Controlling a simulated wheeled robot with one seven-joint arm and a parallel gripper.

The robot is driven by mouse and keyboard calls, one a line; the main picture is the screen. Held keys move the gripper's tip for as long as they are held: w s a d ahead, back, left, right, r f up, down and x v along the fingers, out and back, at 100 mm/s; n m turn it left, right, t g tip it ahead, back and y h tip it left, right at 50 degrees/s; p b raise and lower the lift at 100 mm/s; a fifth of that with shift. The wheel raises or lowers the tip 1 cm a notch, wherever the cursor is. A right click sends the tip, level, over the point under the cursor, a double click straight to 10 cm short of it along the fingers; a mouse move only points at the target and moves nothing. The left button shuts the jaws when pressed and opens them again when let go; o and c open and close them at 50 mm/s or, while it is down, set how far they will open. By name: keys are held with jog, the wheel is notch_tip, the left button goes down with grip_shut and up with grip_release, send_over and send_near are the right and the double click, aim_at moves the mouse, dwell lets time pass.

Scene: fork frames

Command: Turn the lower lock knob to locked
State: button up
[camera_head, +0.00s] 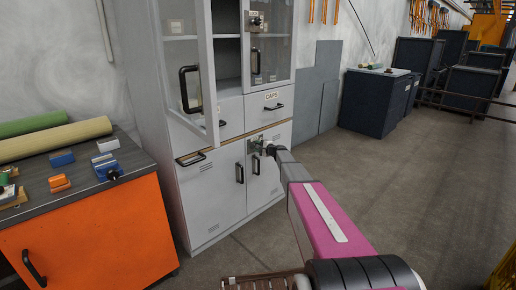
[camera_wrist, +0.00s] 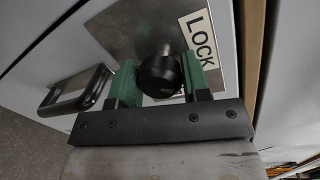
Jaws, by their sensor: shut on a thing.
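The lower lock knob (camera_wrist: 158,72) is black and looks round from here. It sits on a metal plate (camera_wrist: 132,38) on the grey cabinet's lower doors. A white label (camera_wrist: 200,38) reading LOCK is beside the knob. My gripper (camera_wrist: 157,80) has its green fingers on either side of the knob and is shut on it. In the head view my gripper (camera_head: 265,148) reaches the lower lock plate (camera_head: 252,146) and hides most of the knob. I cannot tell which way the knob is turned.
The cabinet's left glass door (camera_head: 194,75) stands open above. Another lock plate (camera_head: 254,21) is on the upper right door. Black door handles (camera_head: 240,173) are close to my gripper, one also in the wrist view (camera_wrist: 78,92). An orange-fronted bench (camera_head: 90,232) stands left. The floor at right is clear.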

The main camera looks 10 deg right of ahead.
jog(key=n+h, duration=0.1)
jog(key=n, duration=0.4)
jog(key=shift+t, duration=0.3)
dwell(0.5)
jog(key=o, duration=0.9)
jog(key=shift+s, duration=0.1)
jog(key=v, duration=1)
jog(key=shift+s+d+r, duration=0.1)
jog(key=shift+s+d, duration=0.1)
jog(key=shift+s, duration=0.05)
